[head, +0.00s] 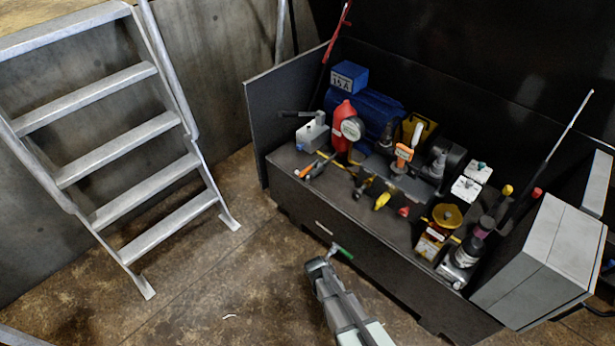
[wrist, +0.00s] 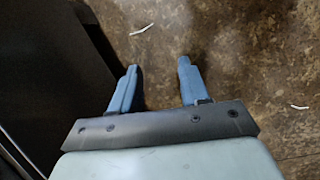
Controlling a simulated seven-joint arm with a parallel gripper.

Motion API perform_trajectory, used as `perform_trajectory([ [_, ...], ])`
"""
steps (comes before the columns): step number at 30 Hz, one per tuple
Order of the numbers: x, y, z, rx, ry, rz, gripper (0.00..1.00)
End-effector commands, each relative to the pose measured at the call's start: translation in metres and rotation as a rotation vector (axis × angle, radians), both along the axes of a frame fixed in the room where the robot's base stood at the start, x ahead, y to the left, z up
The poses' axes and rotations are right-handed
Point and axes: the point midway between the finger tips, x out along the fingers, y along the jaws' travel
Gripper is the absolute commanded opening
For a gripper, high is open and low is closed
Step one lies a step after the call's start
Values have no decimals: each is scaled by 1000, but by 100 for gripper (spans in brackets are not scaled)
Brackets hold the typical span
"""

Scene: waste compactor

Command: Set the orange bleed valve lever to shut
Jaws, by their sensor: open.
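The orange bleed valve lever (head: 403,153) appears to be the orange piece with a pale upper end, near the middle of the crowded bench. Its exact setting is too small to tell. My gripper (wrist: 158,68) is open and empty in the wrist view, its two blue fingers apart above the brown floor. In the head view, my gripper (head: 318,266) is low in front of the bench, well apart from the lever. The lever is not in the wrist view.
The dark bench (head: 350,225) carries a blue motor (head: 370,110), a red part (head: 342,118), a gauge (head: 351,128) and a yellow-topped can (head: 446,217). A grey cabinet (head: 540,255) stands right. A metal ladder (head: 120,155) stands left. Floor (head: 215,275) between is mostly clear.

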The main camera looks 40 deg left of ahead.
Motion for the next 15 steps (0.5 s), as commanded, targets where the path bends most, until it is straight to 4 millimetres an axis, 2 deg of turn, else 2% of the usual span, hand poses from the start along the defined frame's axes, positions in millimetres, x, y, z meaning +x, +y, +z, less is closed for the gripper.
perform_trajectory([
  [1, 5, 31, -3, -4, -33, 62, 45],
  [5, 16, 98, 0, -29, -137, 231, 45],
  [9, 32, 185, 11, -79, -284, 456, 45],
  [12, 50, 239, 26, -134, -392, 602, 45],
  [15, 76, 283, 41, -210, -492, 729, 45],
])
